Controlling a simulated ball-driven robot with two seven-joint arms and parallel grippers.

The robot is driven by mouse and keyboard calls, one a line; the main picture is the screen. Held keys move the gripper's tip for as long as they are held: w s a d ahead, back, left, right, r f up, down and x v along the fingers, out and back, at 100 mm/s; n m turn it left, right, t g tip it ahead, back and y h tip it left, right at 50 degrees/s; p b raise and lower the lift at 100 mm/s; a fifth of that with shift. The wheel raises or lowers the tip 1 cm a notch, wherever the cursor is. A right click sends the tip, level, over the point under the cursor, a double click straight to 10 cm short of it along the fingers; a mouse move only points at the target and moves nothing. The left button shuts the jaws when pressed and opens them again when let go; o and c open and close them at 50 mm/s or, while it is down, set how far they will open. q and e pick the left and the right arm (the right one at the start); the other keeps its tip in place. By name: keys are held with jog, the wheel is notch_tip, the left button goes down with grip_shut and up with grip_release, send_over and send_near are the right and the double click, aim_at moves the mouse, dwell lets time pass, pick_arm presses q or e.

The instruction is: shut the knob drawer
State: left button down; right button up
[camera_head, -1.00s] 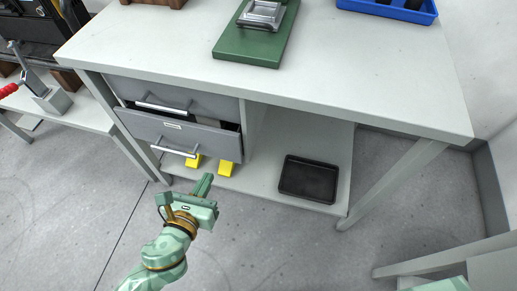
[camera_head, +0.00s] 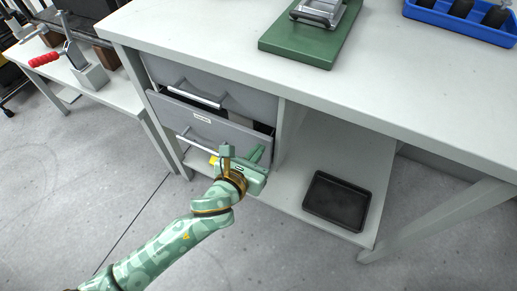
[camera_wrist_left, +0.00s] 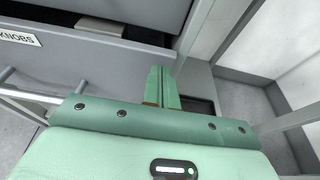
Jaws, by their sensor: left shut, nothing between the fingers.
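The knob drawer (camera_head: 172,106) is the lower grey drawer under the bench, and it stands partly open. Its handle (camera_head: 200,142) is a pale bar. In the left wrist view its front (camera_wrist_left: 95,65) carries a KNOBS label (camera_wrist_left: 15,37), and a light block (camera_wrist_left: 100,27) shows inside the dark opening. My left gripper (camera_head: 257,153) is shut and empty at the right end of the drawer front. Its closed fingers (camera_wrist_left: 162,85) point at that end in the left wrist view; I cannot tell whether they touch it. My right gripper is out of view.
The upper drawer (camera_head: 225,93) sits just above. A black tray (camera_head: 337,201) lies on the lower shelf (camera_head: 290,192) to the right. A green-based fixture (camera_head: 300,42) stands on the bench top (camera_head: 380,75).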

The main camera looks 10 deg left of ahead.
aim_at(265, 135)
pick_arm(q)
jog(key=shift+w+d, duration=0.15)
jog(key=shift+w, duration=0.25)
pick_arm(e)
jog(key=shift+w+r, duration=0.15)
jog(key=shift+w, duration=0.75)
pick_arm(q)
jog(key=shift+w+r, duration=0.1)
